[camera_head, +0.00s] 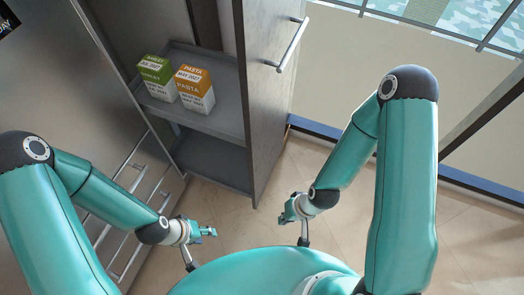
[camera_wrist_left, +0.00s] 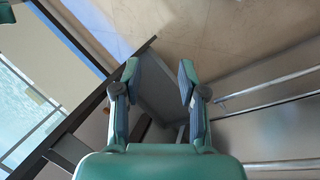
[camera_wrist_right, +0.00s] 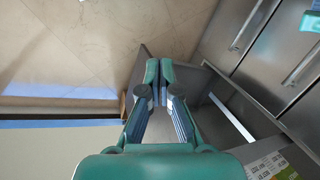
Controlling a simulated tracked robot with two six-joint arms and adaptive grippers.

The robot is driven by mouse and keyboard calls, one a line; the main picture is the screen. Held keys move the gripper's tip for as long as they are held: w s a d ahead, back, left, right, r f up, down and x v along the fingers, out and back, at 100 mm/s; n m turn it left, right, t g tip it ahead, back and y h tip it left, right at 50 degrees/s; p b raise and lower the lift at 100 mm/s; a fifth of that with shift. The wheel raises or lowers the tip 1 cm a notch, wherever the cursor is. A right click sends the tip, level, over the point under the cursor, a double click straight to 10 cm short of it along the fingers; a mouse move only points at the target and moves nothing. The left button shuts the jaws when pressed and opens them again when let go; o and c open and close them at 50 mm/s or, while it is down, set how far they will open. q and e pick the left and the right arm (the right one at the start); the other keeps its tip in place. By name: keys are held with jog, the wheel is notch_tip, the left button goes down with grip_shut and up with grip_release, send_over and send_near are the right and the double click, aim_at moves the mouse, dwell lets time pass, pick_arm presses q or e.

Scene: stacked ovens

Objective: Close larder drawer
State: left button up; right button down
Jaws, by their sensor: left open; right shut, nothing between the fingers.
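The larder drawer stands pulled out, with its tall grey front panel (camera_head: 270,90) and a bar handle (camera_head: 293,45) near the top. Its upper shelf (camera_head: 226,118) carries a green and white box (camera_head: 156,77) and an orange and white pasta box (camera_head: 194,88). The lower shelf (camera_head: 215,165) looks empty. My left gripper (camera_head: 212,233) is open and empty, below and left of the drawer's bottom end. My right gripper (camera_head: 284,216) is shut and empty, to the right of the panel's lower edge. Neither visibly touches the drawer. The left wrist view shows open fingers (camera_wrist_left: 158,80); the right wrist view shows closed fingers (camera_wrist_right: 159,70).
Steel cabinet fronts with bar handles (camera_head: 128,215) stand at the left, close to my left arm. A wall with a blue skirting strip (camera_head: 320,130) and a window (camera_head: 440,20) are at the right. Tiled floor (camera_head: 260,228) is clear between my grippers.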

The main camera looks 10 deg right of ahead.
pick_arm(q)
jog(key=o, duration=0.3)
jog(key=shift+f, duration=0.1)
jog(key=o, duration=0.7)
notch_tip(320, 180, down, 8)
jog(key=b, duration=0.8)
pick_arm(e)
jog(key=w+d+f+m+t+b, duration=0.25)
jog(key=w+d+m+b, duration=0.4)
jog(key=w+m, duration=0.55)
jog(key=w+d+r+m+t+y+b, duration=0.1)
jog(key=w+r+m+t+y+b, duration=0.3)
jog(key=r+m+b, duration=0.6)
pick_arm(q)
jog(key=shift+f+b, duration=0.85)
jog(key=shift+f, duration=8.2)
pick_arm(e)
jog(key=g, duration=0.2)
send_near(257, 155)
jog(key=shift+m+h, duration=0.3)
jog(key=shift+m, duration=0.1)
jog(key=shift+a+r+x, duration=0.1)
jog(key=shift+a+x, duration=0.1)
jog(key=shift+x, duration=1.3)
jog(key=shift+a+r+x, duration=0.15)
jog(key=shift+x, duration=1.35)
